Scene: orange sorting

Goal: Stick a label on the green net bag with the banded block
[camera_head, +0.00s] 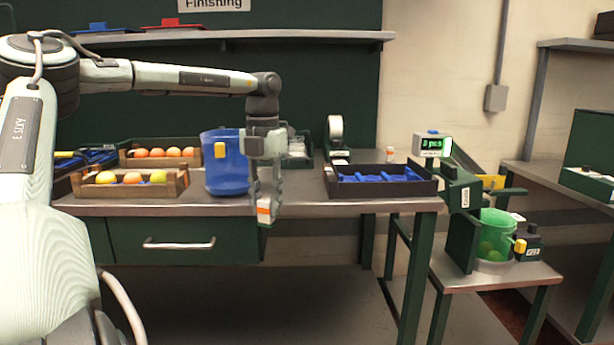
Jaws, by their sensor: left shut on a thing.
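My left gripper (265,190) points down at the front edge of the workbench. It is shut on the banded block (264,211), a pale block with an orange band, held upright just in front of the edge. The green net bag (497,226) hangs below the counting machine at the right, with green fruit low inside it. It stands in a round pale dish on a low side table. My gripper is well to the left of the bag. No label is clear on the bag. My right gripper is out of view.
A blue bin (226,176) stands directly left of my gripper. Wooden crates of fruit (129,187) sit further left. A black tray with blue dividers (380,189) and a label roll (335,130) are to the right. Open space separates the workbench (300,204) from the low side table (457,281).

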